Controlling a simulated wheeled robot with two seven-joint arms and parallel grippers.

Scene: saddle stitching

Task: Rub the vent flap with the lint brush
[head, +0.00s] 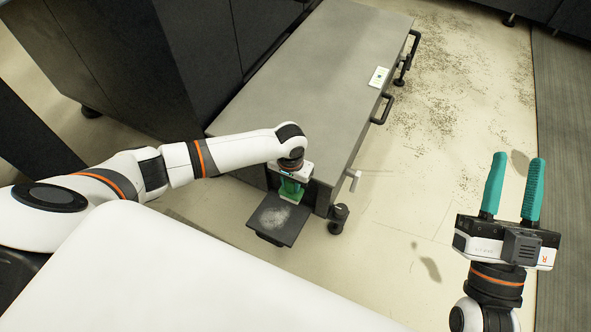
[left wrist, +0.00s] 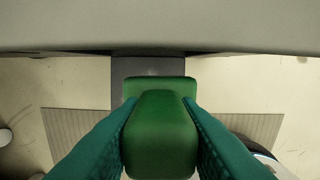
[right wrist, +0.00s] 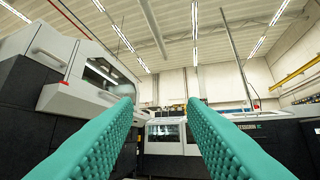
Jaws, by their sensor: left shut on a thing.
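The vent flap (head: 278,219) is a dark square plate with a pale dusty patch on its top, low beside the end of a grey machine table. My left gripper (head: 290,188) is just above the flap's far edge. It is shut on the green lint brush (left wrist: 160,130), which fills the space between the teal fingers in the left wrist view. Part of the flap (left wrist: 150,66) shows beyond the brush there. Whether the brush touches the flap is hidden. My right gripper (head: 512,190) is raised at the right, fingers apart and empty. The right wrist view shows its open fingers (right wrist: 165,130).
The grey machine table (head: 310,70) stands directly behind the left gripper. Black handles (head: 383,108) and a lever (head: 354,180) stick out on its right side. A small white card (head: 378,77) lies on top. The floor (head: 420,200) to the right is open, with dark specks.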

